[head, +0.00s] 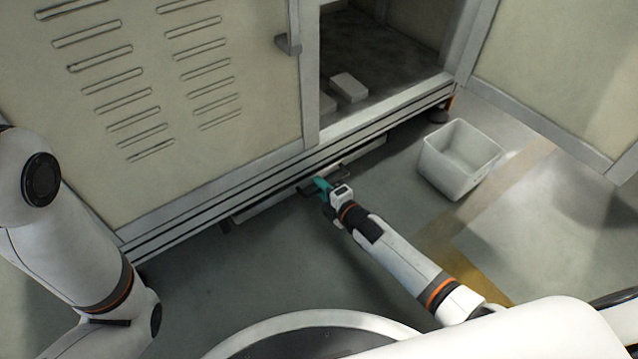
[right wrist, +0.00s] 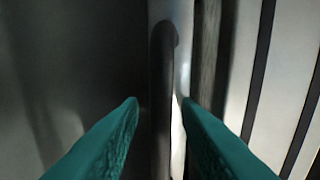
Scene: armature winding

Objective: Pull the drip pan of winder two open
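The drip pan (head: 262,207) shows in the head view as a low, pale strip under the bottom rail of the winder. Its dark bar handle (head: 304,191) is at the middle of its front. My right gripper (head: 319,184) is at this handle. In the right wrist view the teal fingers (right wrist: 160,101) are apart, with the dark handle bar (right wrist: 160,80) running between them. The right finger looks very near the bar, and a gap shows at the left finger. The pan's pale front (right wrist: 182,20) lies behind the bar. My left gripper is out of view.
The winder's vented panel (head: 200,80) and open bay (head: 375,60) stand above the pan. A white open bin (head: 440,180) stands on the floor to the right. The floor (head: 250,265) in front of the pan is clear apart from my right arm.

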